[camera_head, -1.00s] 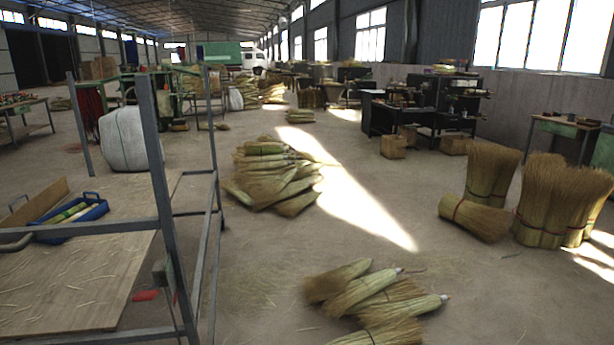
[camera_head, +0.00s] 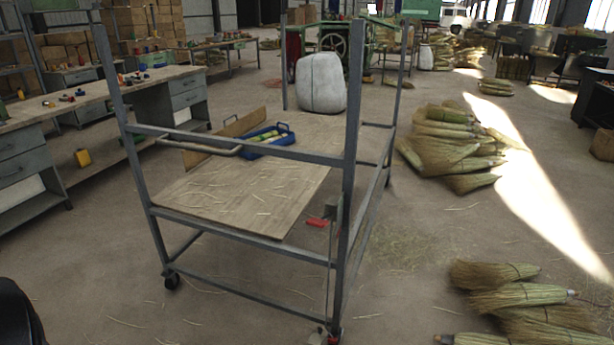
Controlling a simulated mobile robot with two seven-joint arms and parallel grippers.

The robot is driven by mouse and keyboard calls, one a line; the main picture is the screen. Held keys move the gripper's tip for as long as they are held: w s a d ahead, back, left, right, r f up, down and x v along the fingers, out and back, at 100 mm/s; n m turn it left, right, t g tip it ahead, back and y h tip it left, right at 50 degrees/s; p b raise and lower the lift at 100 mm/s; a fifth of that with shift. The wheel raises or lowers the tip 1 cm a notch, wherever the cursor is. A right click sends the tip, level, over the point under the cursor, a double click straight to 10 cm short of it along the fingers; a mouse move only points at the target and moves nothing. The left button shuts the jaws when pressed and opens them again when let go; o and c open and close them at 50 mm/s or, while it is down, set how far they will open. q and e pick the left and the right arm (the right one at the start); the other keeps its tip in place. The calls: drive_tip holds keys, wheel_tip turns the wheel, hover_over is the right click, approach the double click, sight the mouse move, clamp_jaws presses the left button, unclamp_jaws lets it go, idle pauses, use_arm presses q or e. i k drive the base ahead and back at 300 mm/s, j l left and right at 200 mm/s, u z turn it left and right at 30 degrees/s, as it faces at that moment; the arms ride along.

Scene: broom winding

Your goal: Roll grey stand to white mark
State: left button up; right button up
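The grey stand (camera_head: 350,180) is a wheeled metal frame with tall corner posts and a wooden board (camera_head: 230,205) as its deck. It stands in the middle of the view, upright. A bent grey handle (camera_head: 205,152) is on its near side. A black caster (camera_head: 172,281) shows at its near left corner, and another is at its near right foot. A blue tray (camera_head: 265,141) with pale green rolls lies on the deck. I cannot make out a white mark on the floor. Neither of my grippers is in view.
A workbench (camera_head: 168,88) with drawers stands to the left. A white sack (camera_head: 321,83) is behind the deck. Broom bundles (camera_head: 450,148) lie to the right, and more brooms (camera_head: 515,298) lie at the near right.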

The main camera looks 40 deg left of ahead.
sight(266, 197)
drive_tip(key=i+j+u, duration=0.25)
drive_tip(key=j, duration=0.15)
drive_tip(key=i+j+u, duration=0.1)
drive_tip(key=j+u, duration=0.15)
drive_tip(key=j, duration=0.15)
drive_tip(key=i+j+u, duration=0.25)
drive_tip(key=j, duration=0.1)
